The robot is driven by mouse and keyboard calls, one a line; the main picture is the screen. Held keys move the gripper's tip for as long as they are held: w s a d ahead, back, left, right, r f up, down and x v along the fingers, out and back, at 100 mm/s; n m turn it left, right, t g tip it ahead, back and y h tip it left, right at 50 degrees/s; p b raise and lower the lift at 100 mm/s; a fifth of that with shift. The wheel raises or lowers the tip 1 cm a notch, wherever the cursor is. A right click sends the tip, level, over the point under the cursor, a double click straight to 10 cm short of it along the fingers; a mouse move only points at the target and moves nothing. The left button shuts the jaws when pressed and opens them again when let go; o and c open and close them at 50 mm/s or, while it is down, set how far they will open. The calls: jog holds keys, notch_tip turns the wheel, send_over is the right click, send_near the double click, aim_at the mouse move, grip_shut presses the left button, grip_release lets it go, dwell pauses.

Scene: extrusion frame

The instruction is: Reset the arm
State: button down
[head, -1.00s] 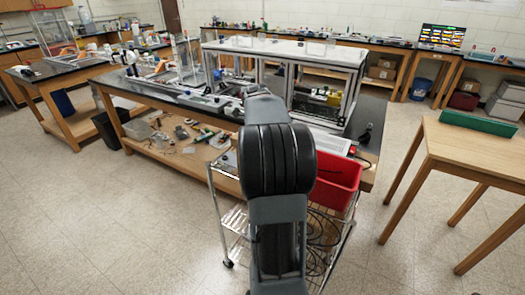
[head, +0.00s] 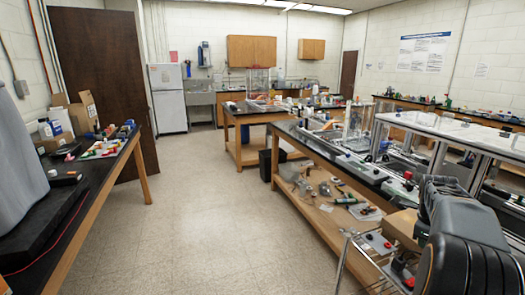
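Part of my own arm (head: 465,245), dark grey and black, shows large at the lower right in the head view. Its links look folded close together. My gripper is not visible, so I cannot see its fingers or whether it holds anything. The arm hides part of the workbench and the cart behind it. The metal extrusion frame (head: 478,149) with a clear top stands on the long black bench to the right.
A clear strip of tiled floor (head: 205,225) runs ahead between the left bench (head: 100,190) and the long bench (head: 330,222) with a tool-strewn lower shelf. A dark bin (head: 267,166), a white fridge (head: 168,98) and a brown door (head: 92,75) stand farther off.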

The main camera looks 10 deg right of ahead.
jog(key=s+a+f+n+t, duration=0.1)
jog(key=s+a+n, duration=0.2)
jog(key=a+n, duration=0.6)
jog(key=s+a+f+n+t+y, duration=0.1)
jog(key=s+a+n, duration=0.3)
jog(key=a+n, duration=0.6)
jog(key=s+a+f+n+t+y, duration=0.1)
jog(key=s+a+f+n, duration=0.1)
jog(key=a+n, duration=0.8)
jog(key=s+a, duration=0.1)
jog(key=a, duration=0.3)
jog(key=shift+s, duration=0.2)
